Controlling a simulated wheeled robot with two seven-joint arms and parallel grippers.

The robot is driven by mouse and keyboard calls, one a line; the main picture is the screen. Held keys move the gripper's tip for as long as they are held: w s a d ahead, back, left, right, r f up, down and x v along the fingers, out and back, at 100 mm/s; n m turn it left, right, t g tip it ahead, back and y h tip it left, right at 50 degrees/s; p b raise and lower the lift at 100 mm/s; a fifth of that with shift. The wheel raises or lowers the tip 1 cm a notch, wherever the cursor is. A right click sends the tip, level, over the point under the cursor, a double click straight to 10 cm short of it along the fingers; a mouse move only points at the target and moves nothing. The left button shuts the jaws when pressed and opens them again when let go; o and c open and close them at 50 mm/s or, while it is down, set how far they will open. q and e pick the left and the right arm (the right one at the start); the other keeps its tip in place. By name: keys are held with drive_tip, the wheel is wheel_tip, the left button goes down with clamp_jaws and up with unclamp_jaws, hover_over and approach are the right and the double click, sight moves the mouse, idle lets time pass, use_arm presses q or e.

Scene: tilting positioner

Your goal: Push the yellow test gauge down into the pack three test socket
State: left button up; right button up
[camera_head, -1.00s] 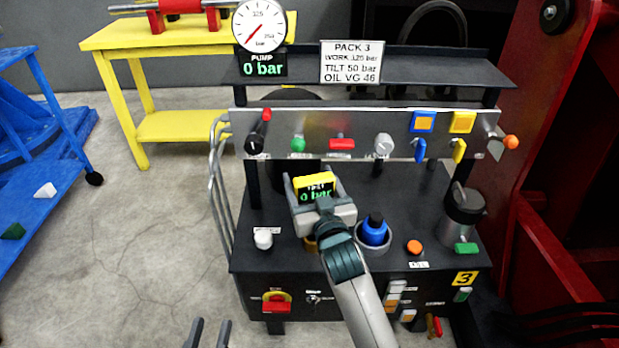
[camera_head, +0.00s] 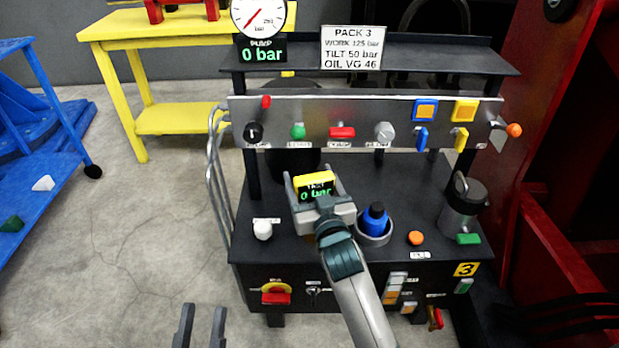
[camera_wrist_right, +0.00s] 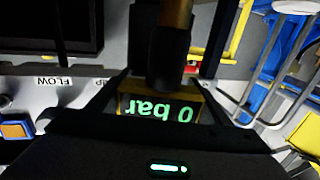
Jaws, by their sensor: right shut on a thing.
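The yellow test gauge (camera_head: 316,181) has a dark display with green "0 bar". My right gripper (camera_head: 317,192) is shut on it above the front part of the pack three top. The right wrist view shows the gauge's display (camera_wrist_right: 157,108) upside down between the fingers, with a dark cylindrical part and a brass piece beyond it. The test socket under the gauge is hidden by my gripper and wrist, so I cannot tell how deep the gauge sits. My left gripper (camera_head: 200,326) is open and empty at the bottom edge, in front of the pack.
A blue-capped item (camera_head: 375,219) in a grey ring stands just right of my right wrist. A white knob (camera_head: 262,229) is to the left, an orange button (camera_head: 415,238) and metal canister (camera_head: 462,207) to the right. The control panel (camera_head: 360,107) rises behind.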

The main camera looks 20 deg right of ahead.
use_arm(q)
drive_tip(key=shift+r+p, duration=1.15)
drive_tip(key=shift+r, duration=0.05)
idle(1.8)
drive_tip(key=shift+f+b, duration=1.35)
drive_tip(key=shift+f, duration=0.05)
use_arm(e)
drive_tip(key=shift+f, duration=2.5)
drive_tip(key=o, duration=1.4)
drive_tip(key=shift+f, duration=0.1)
use_arm(q)
wheel_tip(320, 180, down, 6)
drive_tip(key=w+g+y+p, duration=0.1)
drive_tip(key=w+g+p, duration=0.1)
drive_tip(key=g, duration=0.2)
drive_tip(key=shift+w+a+f+y, duration=0.15)
drive_tip(key=shift+w+a+y, duration=0.1)
drive_tip(key=shift+y, duration=0.05)
use_arm(e)
drive_tip(key=s, duration=1.7)
drive_tip(key=shift+s+a, duration=0.2)
